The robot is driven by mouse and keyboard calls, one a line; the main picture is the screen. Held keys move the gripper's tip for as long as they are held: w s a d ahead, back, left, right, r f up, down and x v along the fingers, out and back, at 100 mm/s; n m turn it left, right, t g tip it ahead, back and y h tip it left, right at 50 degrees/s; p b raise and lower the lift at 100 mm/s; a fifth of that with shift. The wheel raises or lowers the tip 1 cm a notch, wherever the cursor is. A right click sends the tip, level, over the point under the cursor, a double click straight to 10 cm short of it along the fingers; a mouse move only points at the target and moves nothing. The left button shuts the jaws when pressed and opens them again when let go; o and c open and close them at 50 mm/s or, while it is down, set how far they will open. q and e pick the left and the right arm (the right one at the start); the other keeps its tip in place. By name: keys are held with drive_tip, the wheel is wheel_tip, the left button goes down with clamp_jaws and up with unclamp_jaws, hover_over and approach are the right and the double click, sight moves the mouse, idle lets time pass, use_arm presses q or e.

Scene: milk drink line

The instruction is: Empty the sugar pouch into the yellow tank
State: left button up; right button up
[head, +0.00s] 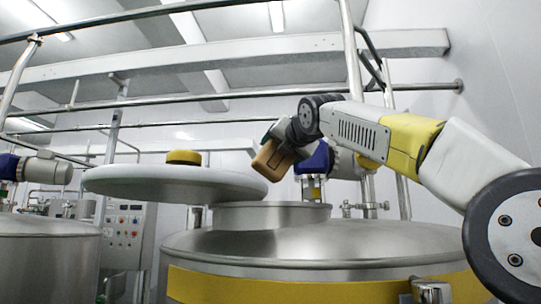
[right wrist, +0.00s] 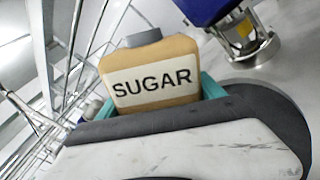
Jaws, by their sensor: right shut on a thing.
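The sugar pouch, tan with a white label reading SUGAR, is held in my right gripper (head: 277,140); it shows in the head view (head: 270,160). In the right wrist view the pouch (right wrist: 152,75) has a grey cap (right wrist: 143,38), and teal fingers (right wrist: 155,92) grip its sides. The pouch is tilted above the raised neck (head: 270,217) of the yellow tank, a steel tank with a yellow band (head: 300,289). A round white lid (head: 175,184) with a yellow knob appears left of the neck, overlapping its left side in the picture. The neck's inside is hidden. My left gripper is not in view.
A blue motor (head: 315,160) stands at the tank's back, close to the pouch. Another steel tank (head: 45,260) is at the left, with a control panel (head: 124,236) behind. Steel rails (head: 240,96) cross above and behind the tanks.

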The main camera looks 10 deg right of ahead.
sight(280, 171)
drive_tip(key=m, duration=0.2)
drive_tip(key=f+m, duration=0.1)
drive_tip(key=m, duration=0.2)
drive_tip(key=shift+f, duration=0.1)
wheel_tip(280, 171, down, 2)
drive_tip(key=m, duration=0.6)
drive_tip(key=f+m, duration=0.1)
drive_tip(key=shift+d+m, duration=0.15)
drive_tip(key=shift+m, duration=0.25)
drive_tip(key=m, duration=0.2)
drive_tip(key=f+m, duration=0.1)
drive_tip(key=m, duration=0.2)
drive_tip(key=shift+f+m, duration=0.3)
drive_tip(key=shift+f, duration=0.05)
idle(0.7)
idle(0.5)
